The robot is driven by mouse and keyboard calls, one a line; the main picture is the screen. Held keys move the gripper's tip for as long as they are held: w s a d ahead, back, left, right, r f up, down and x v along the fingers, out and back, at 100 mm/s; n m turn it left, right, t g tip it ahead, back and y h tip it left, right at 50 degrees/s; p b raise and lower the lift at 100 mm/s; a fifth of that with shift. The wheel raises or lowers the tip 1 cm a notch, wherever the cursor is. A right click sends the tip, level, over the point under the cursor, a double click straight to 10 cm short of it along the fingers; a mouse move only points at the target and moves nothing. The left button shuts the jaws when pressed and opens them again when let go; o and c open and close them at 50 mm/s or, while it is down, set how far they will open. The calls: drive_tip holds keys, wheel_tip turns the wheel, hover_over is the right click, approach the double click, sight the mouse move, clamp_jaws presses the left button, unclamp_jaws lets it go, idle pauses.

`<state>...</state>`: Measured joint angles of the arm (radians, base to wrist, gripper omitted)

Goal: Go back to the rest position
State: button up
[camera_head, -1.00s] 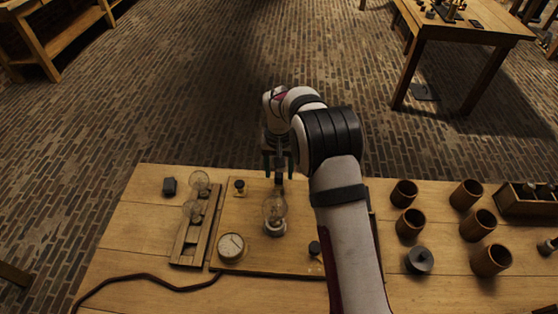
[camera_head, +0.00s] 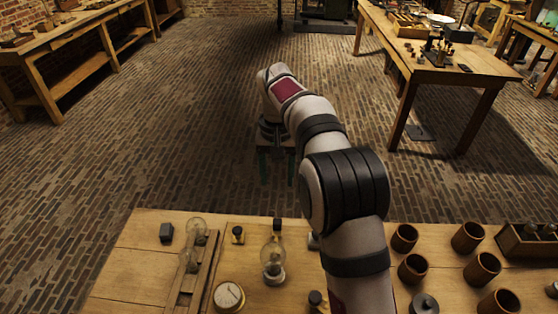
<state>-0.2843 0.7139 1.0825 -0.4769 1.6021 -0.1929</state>
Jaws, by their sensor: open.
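My gripper (camera_head: 276,175) is open, with its two fingers pointing down and nothing between them. In the picture it shows beyond the far edge of the wooden table (camera_head: 130,262), over the brick floor, above and apart from the things on the table. My arm runs from the lower right up to it and hides part of the table. A glass bulb on a base (camera_head: 273,262) stands upright on the board, below the gripper in the picture. A round dial gauge (camera_head: 228,296) lies to its lower left.
Two more bulbs sit on a wooden rack (camera_head: 190,275) at the left, near a small dark block (camera_head: 167,233). Several brown jars (camera_head: 412,268) stand right of my arm, with a wooden box (camera_head: 528,241) beyond. Open floor lies behind the table.

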drive_tip(key=s+d+r+m, duration=0.1)
drive_tip(key=s+d+r, duration=0.15)
drive_tip(key=s, duration=0.35)
drive_tip(key=s+d+r+m+y, duration=0.1)
drive_tip(key=s+d+r, duration=0.15)
drive_tip(key=s, duration=0.35)
drive_tip(key=s+d+r+m, duration=0.1)
drive_tip(key=s+d, duration=0.3)
drive_tip(key=s, duration=0.2)
drive_tip(key=s+f+m, duration=0.1)
drive_tip(key=s+f, duration=0.1)
drive_tip(key=s, duration=0.6)
drive_tip(key=s+d+f+m, duration=0.1)
drive_tip(key=s+f, duration=0.2)
drive_tip(key=s, duration=0.6)
drive_tip(key=shift+d+m+y, duration=0.3)
drive_tip(key=shift+y, duration=0.1)
